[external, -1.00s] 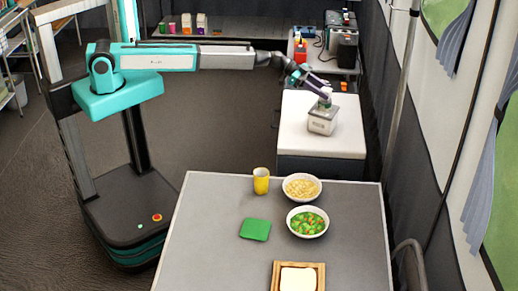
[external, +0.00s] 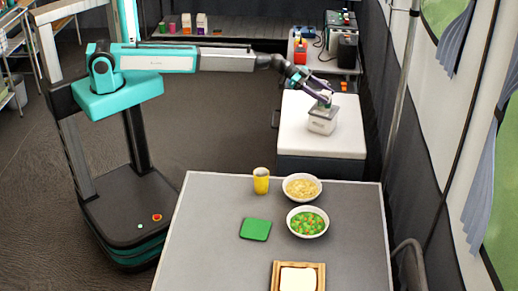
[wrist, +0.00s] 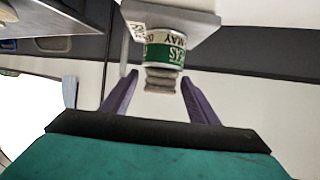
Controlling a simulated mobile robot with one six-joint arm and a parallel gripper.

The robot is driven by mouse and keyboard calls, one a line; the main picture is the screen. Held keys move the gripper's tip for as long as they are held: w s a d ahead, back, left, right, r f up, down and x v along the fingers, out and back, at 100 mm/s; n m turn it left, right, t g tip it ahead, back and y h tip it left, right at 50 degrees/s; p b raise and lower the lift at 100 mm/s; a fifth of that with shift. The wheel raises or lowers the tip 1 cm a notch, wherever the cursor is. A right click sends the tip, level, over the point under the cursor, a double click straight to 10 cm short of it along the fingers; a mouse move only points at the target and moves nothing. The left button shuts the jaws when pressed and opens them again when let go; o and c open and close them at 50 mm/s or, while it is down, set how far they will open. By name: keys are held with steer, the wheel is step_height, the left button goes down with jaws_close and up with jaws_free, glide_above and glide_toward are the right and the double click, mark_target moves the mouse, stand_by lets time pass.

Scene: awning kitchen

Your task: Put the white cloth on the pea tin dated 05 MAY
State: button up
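The pea tin (wrist: 164,51) shows upside down in the wrist view, with a green and white label reading PEAS and MAY; the day number is not legible. A pale grey-beige, layered piece that looks like the folded cloth (wrist: 161,79) sits against the tin's end nearest me, seemingly on its top. My gripper (wrist: 160,75) is open, with its two purple fingers on either side of the layered piece and a gap on each side. In the external view my gripper (external: 325,98) is just above a pale box on a white-topped unit, and the tin is too small to make out.
The pale box (external: 322,121) stands on the white-topped unit (external: 300,140). The grey table (external: 210,245) in front carries a yellow cup (external: 261,181), two bowls (external: 307,222), a green square (external: 255,229) and a wooden tray (external: 275,277) with something white in it. A pole (external: 402,90) stands to the right.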

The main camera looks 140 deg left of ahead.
steer(key=shift+r+p, duration=0.2)
steer(key=shift+p, duration=0.2)
steer(key=shift+s+d, duration=0.15)
steer(key=shift+s, duration=0.15)
steer(key=b+v, duration=0.3)
steer(key=v, duration=0.8)
steer(key=shift+r+b, duration=0.15)
steer(key=shift+b, duration=0.25)
steer(key=shift+s+d, duration=0.1)
